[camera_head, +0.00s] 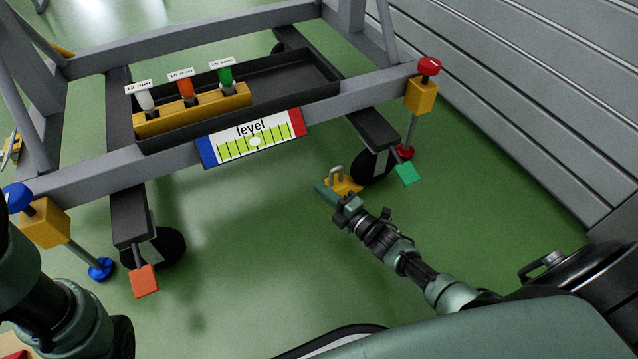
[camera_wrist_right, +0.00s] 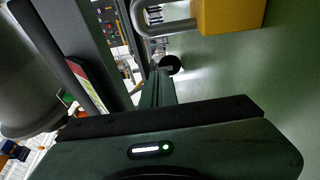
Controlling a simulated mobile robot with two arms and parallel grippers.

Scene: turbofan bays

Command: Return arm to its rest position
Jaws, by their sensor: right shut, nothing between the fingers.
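My right arm reaches out from the lower right in the head view. Its gripper (camera_head: 324,192) is shut and empty, over the green floor in front of the grey stand. A yellow block with a metal loop (camera_head: 343,184) shows just beyond the gripper. In the right wrist view the closed fingers (camera_wrist_right: 159,88) point away from the camera, and the yellow block with its loop (camera_wrist_right: 228,14) is at the top, apart from them. Parts of my left arm show at the lower left of the head view; its fingers are not in sight.
The grey stand frame (camera_head: 352,95) has a black tray (camera_head: 310,77), a level sign (camera_head: 253,137), a red knob (camera_head: 429,66) and a blue knob (camera_head: 17,198). Orange (camera_head: 145,281) and green (camera_head: 408,173) pedals hang by its wheels. A grey ribbed wall (camera_head: 540,90) is at right. Open floor lies in front.

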